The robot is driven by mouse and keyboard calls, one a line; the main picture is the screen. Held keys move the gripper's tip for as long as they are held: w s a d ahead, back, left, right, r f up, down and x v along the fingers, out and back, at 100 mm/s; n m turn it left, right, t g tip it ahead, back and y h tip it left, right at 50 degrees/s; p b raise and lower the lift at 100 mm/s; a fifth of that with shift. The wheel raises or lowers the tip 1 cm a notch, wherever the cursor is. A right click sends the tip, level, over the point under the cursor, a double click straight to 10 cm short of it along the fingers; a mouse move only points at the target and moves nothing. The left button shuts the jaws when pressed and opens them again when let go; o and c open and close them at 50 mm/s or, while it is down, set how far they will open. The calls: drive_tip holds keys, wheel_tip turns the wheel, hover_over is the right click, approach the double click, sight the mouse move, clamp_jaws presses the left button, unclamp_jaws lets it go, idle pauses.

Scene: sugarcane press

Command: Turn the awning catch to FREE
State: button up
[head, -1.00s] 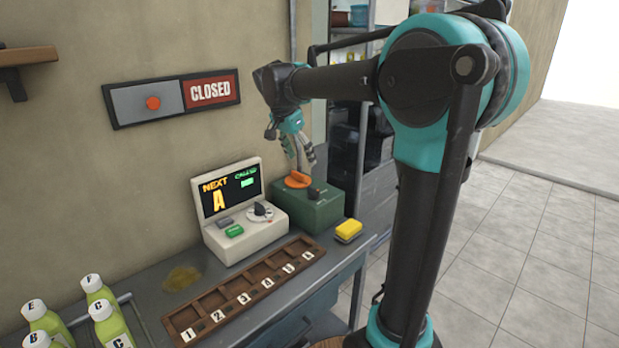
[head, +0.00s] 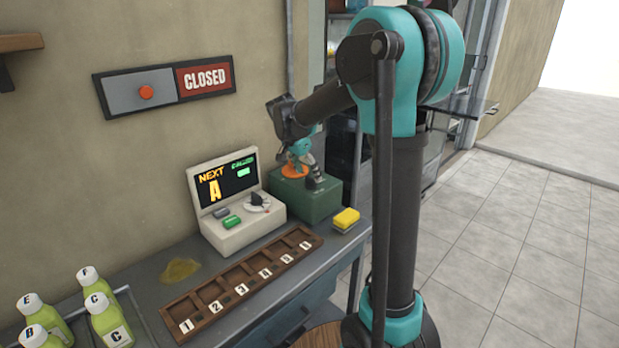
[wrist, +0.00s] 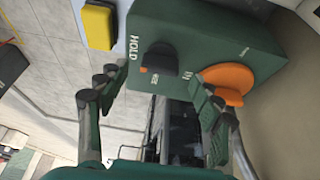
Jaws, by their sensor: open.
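The green box (head: 318,204) stands at the right end of the bench. In the wrist view, its face carries a dark knob (wrist: 159,57) with the word HOLD beside it and a smaller label I cannot read clearly. An orange knob (wrist: 228,80) sits beside it with the word IN nearby. My gripper (wrist: 155,82) is open and empty, one finger on each side of the dark knob's line. The right finger overlaps the orange knob's edge; I cannot tell if it touches.
A yellow sponge (head: 346,219) lies in front of the box. A display console (head: 238,202) stands to its left. A numbered wooden tray (head: 250,280) and several green bottles (head: 62,318) are on the bench. A CLOSED sign (head: 165,87) hangs on the wall.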

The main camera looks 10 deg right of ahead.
sight(311, 182)
drive_tip(key=shift+x, duration=1.35)
drive_tip(key=shift+c, duration=0.3)
drive_tip(key=c, duration=1.1)
